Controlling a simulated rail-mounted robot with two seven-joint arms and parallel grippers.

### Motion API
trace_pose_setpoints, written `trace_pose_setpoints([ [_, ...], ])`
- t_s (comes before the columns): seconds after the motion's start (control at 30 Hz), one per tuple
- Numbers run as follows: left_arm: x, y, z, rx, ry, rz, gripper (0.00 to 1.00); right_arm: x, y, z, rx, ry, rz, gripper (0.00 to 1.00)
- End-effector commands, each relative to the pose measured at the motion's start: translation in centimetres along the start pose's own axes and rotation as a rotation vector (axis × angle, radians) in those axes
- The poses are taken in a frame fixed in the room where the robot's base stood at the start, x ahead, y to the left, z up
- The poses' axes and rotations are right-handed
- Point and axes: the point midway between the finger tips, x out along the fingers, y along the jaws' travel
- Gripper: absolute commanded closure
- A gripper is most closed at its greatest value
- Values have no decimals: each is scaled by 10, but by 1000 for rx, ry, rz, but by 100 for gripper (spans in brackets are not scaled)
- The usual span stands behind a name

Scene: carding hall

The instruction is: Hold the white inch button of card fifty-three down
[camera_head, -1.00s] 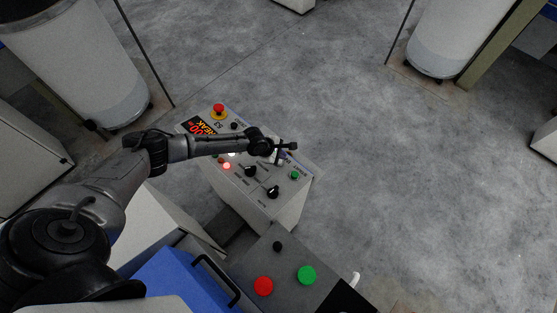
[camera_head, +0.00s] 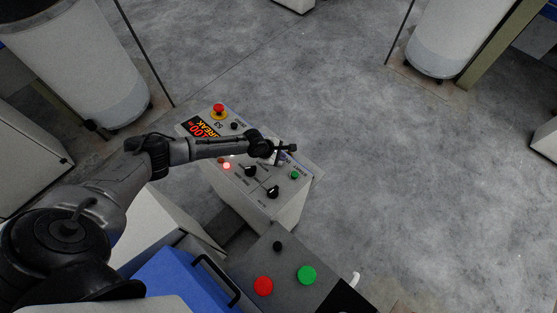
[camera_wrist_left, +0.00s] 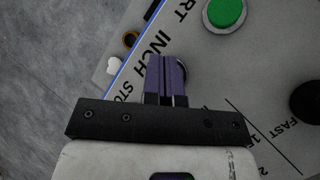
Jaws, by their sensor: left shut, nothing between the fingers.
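The panel of card fifty-three (camera_head: 231,178) is a grey sloped box top marked 53, with several knobs and buttons. My left gripper (camera_head: 279,158) reaches over its right part from the left. In the left wrist view my gripper's purple fingers (camera_wrist_left: 166,78) are shut with nothing between them and point at the panel beside the INCH lettering. They cover the place of the white inch button. Only a dark round rim (camera_wrist_left: 183,72) shows at their right side. I cannot tell whether the fingers touch or press the button. My right gripper is not in view.
A green button (camera_wrist_left: 226,12) is close by, and a black knob (camera_wrist_left: 306,102) is to the right. The panel also has a red mushroom button (camera_head: 219,109) and a lit red lamp (camera_head: 226,166). A nearer console has red (camera_head: 263,286) and green (camera_head: 307,275) buttons.

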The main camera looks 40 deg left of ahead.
Motion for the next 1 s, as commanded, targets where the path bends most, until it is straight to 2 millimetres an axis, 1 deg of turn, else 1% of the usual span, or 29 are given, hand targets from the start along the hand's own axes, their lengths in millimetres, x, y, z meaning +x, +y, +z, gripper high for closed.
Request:
trace_pose_setpoints([
  [1.0, 6, -4, -5, -1, 1, 0, 100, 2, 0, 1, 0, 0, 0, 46],
])
